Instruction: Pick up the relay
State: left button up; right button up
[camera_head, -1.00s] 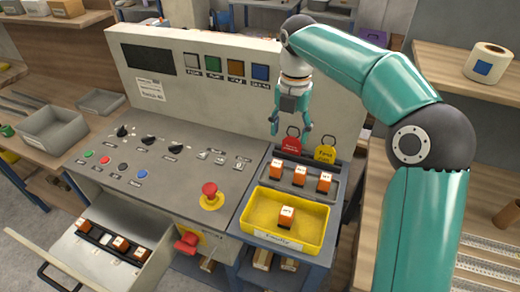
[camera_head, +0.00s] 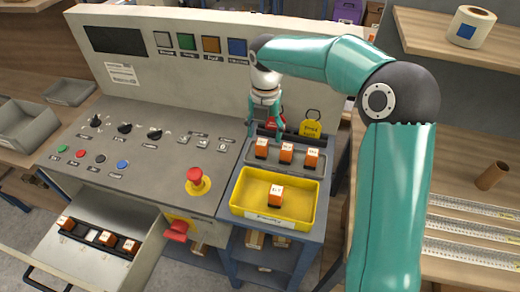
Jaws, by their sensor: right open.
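Orange relays with white tops stand in a few places. Three sit in a row in a grey rack (camera_head: 275,166): the left relay (camera_head: 262,147), the middle relay (camera_head: 287,151) and the right relay (camera_head: 312,157). One more relay (camera_head: 276,194) sits in a yellow tray (camera_head: 240,184) in front of the rack. My right gripper (camera_head: 265,132) points down with its fingers apart, empty, just above and behind the left relay. It partly hides a red tag (camera_head: 272,122) behind the rack. My left gripper is not in view.
An open drawer (camera_head: 78,258) at the lower left holds several relays in a dark strip. The console (camera_head: 150,165) carries knobs, buttons and a red emergency stop (camera_head: 194,178). A yellow tag (camera_head: 312,127) stands behind the rack.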

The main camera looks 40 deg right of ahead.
aim_at(262, 142)
jog(key=shift+w+a+f+p, duration=0.15)
jog(key=shift+f+p, duration=0.1)
jog(key=shift+f, duration=1.1)
jog(key=shift+w+a+f+p, duration=0.15)
jog(key=shift+f+p, duration=0.1)
jog(key=shift+f, duration=1.05)
grip_shut()
jog(key=shift+r, duration=0.1)
